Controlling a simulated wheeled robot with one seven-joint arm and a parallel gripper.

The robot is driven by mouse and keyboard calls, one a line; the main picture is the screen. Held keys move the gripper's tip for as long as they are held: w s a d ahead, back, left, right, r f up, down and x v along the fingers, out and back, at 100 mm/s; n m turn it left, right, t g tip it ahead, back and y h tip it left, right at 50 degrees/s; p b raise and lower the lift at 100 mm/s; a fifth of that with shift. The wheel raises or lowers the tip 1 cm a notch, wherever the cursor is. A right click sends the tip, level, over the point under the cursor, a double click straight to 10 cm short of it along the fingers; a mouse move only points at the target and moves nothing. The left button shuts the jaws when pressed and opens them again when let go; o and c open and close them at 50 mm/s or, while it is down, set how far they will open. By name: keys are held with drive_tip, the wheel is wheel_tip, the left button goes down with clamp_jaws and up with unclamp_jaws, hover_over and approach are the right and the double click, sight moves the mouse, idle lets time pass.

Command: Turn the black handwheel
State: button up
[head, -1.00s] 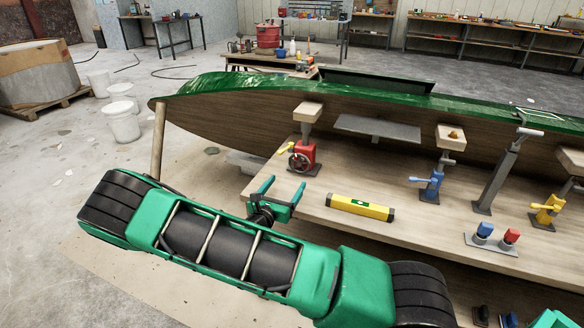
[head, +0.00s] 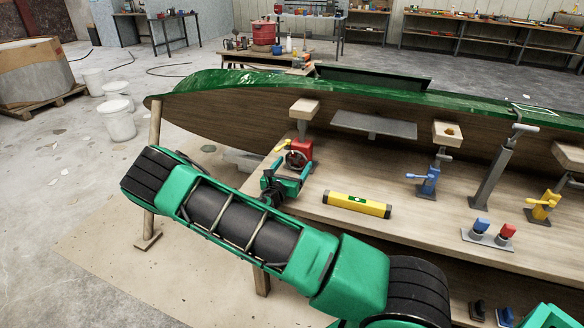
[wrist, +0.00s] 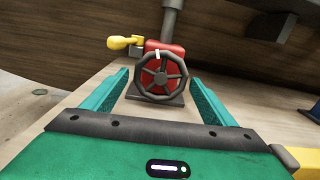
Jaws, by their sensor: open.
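The black handwheel (wrist: 161,76) is a spoked ring with a small white mark at its top. It is on the front of a red jack (head: 303,150) that stands on the wooden bench under the boat hull. My gripper (wrist: 160,98) is open, with its two green fingers apart to the left and right of the wheel in the wrist view. The fingers appear short of the rim, and I see no contact. In the head view my gripper (head: 287,175) is in front of the jack and hides part of the wheel.
A yellow lever (wrist: 124,43) sticks out left of the jack's top. A yellow spirit level (head: 357,204) lies on the bench to the right. A blue jack (head: 428,180) stands further right. The green-rimmed hull (head: 230,107) overhangs the back.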

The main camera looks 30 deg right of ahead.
drive_tip(key=shift+c, duration=0.2)
drive_tip(key=c, duration=0.8)
drive_tip(key=shift+m, duration=0.3)
drive_tip(key=shift+m, duration=2.7)
drive_tip(key=o, duration=0.8)
drive_tip(key=shift+o, duration=0.2)
drive_tip(key=shift+a, duration=0.15)
